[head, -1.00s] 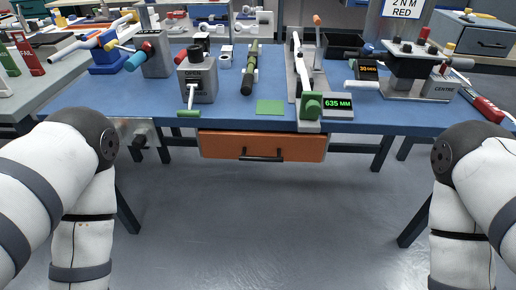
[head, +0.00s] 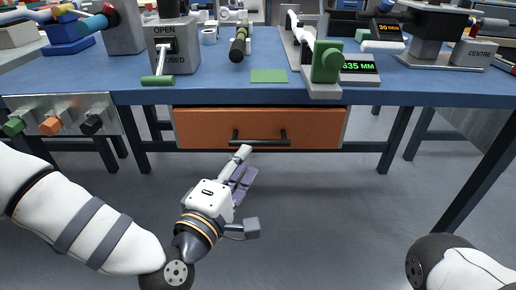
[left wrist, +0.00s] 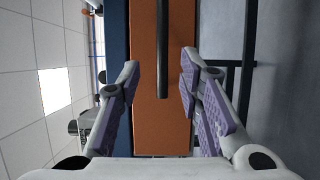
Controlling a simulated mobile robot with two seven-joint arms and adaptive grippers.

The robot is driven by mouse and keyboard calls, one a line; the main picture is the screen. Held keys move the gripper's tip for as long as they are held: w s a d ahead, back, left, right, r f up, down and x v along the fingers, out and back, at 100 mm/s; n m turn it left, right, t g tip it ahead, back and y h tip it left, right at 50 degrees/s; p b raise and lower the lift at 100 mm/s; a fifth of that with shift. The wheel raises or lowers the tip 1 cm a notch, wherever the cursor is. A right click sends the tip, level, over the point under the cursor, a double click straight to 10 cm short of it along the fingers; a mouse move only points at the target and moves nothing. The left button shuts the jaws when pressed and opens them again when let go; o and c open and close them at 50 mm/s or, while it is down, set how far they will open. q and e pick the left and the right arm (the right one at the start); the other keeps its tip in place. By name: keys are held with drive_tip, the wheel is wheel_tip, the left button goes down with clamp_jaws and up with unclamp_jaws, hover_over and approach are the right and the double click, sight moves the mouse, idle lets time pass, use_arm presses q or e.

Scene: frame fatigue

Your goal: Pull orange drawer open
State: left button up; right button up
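The orange drawer (head: 300,126) sits under the blue workbench top, its front flush below the edge as far as I can see. Its black bar handle (head: 259,138) runs across the middle of the front. My left gripper (head: 244,170) is just below and in front of the handle. In the left wrist view the orange drawer front (left wrist: 162,125) and the dark handle (left wrist: 162,50) lie between the two spread purple-padded fingers (left wrist: 160,88). The fingers are open and not closed on the handle. My right gripper is not in view; only part of my right arm shows.
The blue workbench (head: 215,90) carries a grey open/closed lever block (head: 172,45), a green-ended clamp device (head: 325,60) and a display reading 635 MM (head: 360,68). A panel with coloured knobs (head: 55,124) hangs at the left. The floor in front is clear.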

sight(258, 145)
use_arm(q)
drive_tip(key=b+x, duration=0.1)
drive_tip(key=x, duration=0.7)
drive_tip(key=shift+w+d+f, duration=0.1)
drive_tip(key=shift+w+d, duration=0.05)
drive_tip(key=shift+w, duration=0.05)
clamp_jaws()
